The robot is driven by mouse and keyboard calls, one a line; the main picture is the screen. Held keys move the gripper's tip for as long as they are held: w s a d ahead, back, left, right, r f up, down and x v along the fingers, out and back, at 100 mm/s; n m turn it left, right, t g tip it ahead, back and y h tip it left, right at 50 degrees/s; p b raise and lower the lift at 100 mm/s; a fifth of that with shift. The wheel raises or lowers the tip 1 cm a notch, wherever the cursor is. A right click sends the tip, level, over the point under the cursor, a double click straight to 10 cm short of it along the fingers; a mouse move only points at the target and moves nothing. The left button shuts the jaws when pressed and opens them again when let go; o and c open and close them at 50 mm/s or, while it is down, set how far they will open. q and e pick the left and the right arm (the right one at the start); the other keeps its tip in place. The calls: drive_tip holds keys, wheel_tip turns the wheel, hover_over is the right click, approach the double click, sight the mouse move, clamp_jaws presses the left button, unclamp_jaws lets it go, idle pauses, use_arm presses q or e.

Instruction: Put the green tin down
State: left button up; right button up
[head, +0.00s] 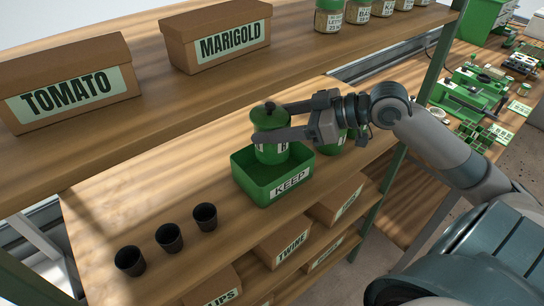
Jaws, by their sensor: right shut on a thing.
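A green tin (271,122) with a dark knobbed lid and a partly covered white label is upright at the green KEEP tray (262,197). My right gripper (268,124) is shut on the tin, with its fingers along the tin's upper part. Another green tin (331,146) stands just right of the tray, partly hidden by my gripper. My left gripper is not in view.
Several black pots, such as this one (205,217), stand left of the tray on the shelf (130,205). The upper shelf holds the TOMATO box (70,85), the MARIGOLD box (215,37) and several jars. Boxes sit below, including TWINE (290,243). A green post (421,105) rises at the right.

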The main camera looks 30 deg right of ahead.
sight(273, 151)
wheel_tip(273, 151, down, 4)
drive_tip(key=shift+r+p, duration=0.25)
drive_tip(key=shift+p, duration=0.15)
drive_tip(key=shift+f, duration=0.25)
drive_tip(key=shift+f, duration=0.1)
drive_tip(key=shift+f+p, duration=0.55)
drive_tip(key=shift+f, duration=1.25)
drive_tip(key=shift+f, duration=0.15)
drive_tip(key=o, duration=1.1)
